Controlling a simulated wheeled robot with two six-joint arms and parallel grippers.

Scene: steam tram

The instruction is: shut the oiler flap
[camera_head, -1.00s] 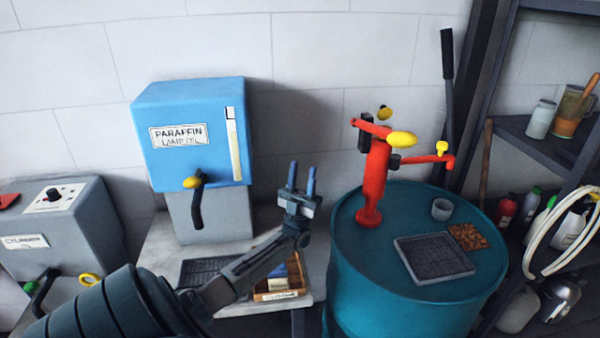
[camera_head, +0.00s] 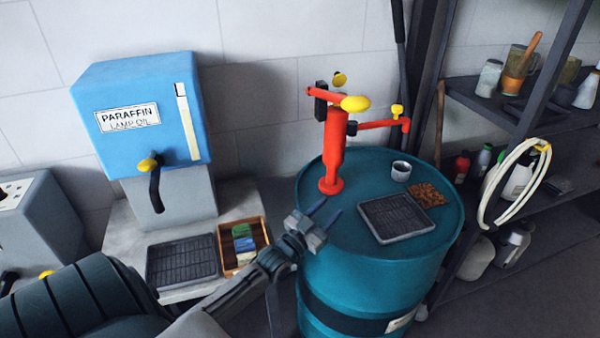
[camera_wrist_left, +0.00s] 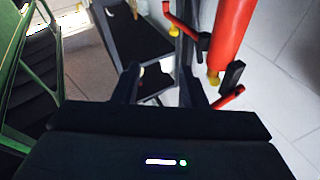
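I cannot make out with certainty any part that is an oiler flap. A red hand pump (camera_head: 334,152) with yellow knobs (camera_head: 355,103) stands on the teal drum (camera_head: 352,258). My left gripper (camera_head: 331,206) is open and empty, before the drum's left rim and below the pump in the head view. In the left wrist view its fingers (camera_wrist_left: 161,85) stand apart with nothing between them. The red pump (camera_wrist_left: 228,38) shows beyond them at upper right, upside down in look. My right gripper is in neither view.
A blue paraffin dispenser (camera_head: 140,118) stands at left, with a dark drip grate (camera_head: 182,262) and a wooden box (camera_head: 255,232) before it. The drum top holds a grey cup (camera_head: 401,171), a black grate (camera_head: 396,216) and a brown mat (camera_head: 426,194). Shelves (camera_head: 470,90) stand at right.

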